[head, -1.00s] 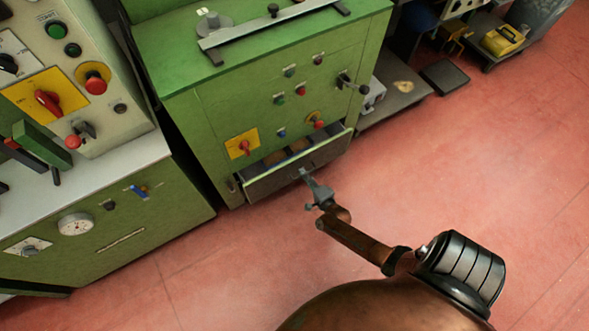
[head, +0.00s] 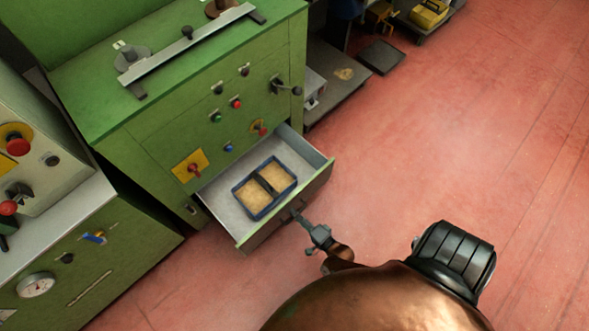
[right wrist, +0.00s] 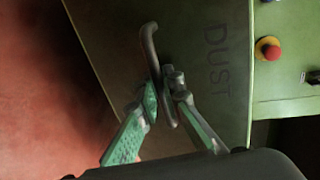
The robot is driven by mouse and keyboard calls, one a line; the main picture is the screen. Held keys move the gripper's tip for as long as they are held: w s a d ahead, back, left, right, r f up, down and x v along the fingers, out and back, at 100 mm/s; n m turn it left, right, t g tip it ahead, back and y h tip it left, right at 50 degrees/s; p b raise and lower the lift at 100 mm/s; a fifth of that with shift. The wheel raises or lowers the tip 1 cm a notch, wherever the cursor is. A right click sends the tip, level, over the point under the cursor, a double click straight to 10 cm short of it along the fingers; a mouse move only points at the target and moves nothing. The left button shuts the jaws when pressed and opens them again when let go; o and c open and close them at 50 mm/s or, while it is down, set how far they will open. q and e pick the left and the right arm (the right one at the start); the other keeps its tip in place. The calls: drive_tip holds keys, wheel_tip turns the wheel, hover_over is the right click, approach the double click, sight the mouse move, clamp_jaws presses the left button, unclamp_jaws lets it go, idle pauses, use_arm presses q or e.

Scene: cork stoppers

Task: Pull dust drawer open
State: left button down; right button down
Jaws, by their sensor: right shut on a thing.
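The dust drawer (head: 290,208) stands well out from the lower front of the green machine (head: 150,140) in the head view. Inside it sits a blue divided tray (head: 264,187) holding tan dust. My right gripper (head: 303,218) is at the drawer's front, shut on its handle. In the right wrist view the gripper fingers (right wrist: 164,100) close around the dark curved handle (right wrist: 149,45), beside the word DUST on the drawer front (right wrist: 215,75). My left gripper is in neither view.
A second green machine (head: 100,260) with a gauge stands at the left. A low platform (head: 340,85) and a yellow case (head: 428,13) are at the back. The red floor (head: 430,140) right of the drawer is clear.

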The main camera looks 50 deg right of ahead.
drive_tip(key=shift+s, duration=0.4)
drive_tip(key=c, duration=2.3)
unclamp_jaws()
drive_tip(key=shift+c, duration=0.2)
drive_tip(key=v, duration=1.2)
drive_tip(key=shift+a, duration=0.1)
